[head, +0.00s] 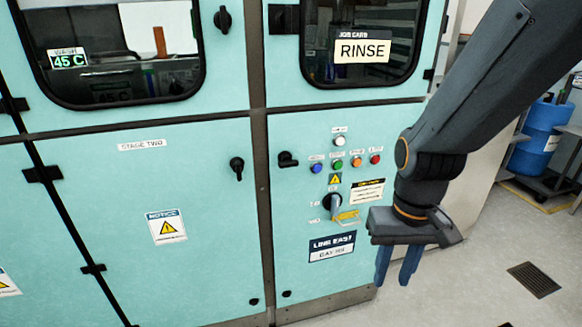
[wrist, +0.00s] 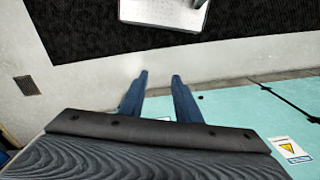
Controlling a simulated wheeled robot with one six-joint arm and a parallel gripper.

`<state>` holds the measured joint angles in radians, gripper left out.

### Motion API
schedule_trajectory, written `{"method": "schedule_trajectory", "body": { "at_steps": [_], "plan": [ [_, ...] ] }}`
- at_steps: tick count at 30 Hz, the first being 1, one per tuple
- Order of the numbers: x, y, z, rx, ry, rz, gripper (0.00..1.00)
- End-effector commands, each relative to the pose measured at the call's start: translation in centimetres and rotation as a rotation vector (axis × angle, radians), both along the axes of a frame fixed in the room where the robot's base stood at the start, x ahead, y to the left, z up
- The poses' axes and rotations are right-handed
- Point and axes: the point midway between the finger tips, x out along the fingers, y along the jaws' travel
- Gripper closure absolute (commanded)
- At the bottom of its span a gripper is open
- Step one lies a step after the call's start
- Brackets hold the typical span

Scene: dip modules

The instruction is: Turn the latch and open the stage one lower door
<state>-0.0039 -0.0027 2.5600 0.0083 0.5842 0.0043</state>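No stage one label is readable in these views. The large teal lower door (head: 110,215) at left carries a "STAGE TWO" label, with a black latch (head: 237,167) near its right edge. The narrower teal lower panel (head: 310,270) right of the post has a black latch (head: 287,159) at its upper left, its handle lying sideways. Both look shut. My gripper (head: 396,280) hangs right of the narrower panel, fingers down. Its fingers are apart and empty, and also show in the wrist view (wrist: 160,80). It touches neither latch.
Windowed doors are above, one with a RINSE card (head: 362,50). A blue barrel (head: 540,135) stands at right. Grey floor (head: 450,290) lies clear in front, with a drain grate (head: 533,279).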

Motion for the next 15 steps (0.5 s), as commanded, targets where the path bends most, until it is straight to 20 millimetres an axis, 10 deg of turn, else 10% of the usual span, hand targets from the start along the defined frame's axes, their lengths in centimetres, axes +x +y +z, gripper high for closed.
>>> {"method": "schedule_trajectory", "body": {
  "at_steps": [7,15],
  "plan": [
    [2.6,0.8,-1.0,0.0,-0.083,0.059,0.57],
    [13.0,4.5,-3.3,-0.028,-0.462,0.314,0.57]
  ]
}}
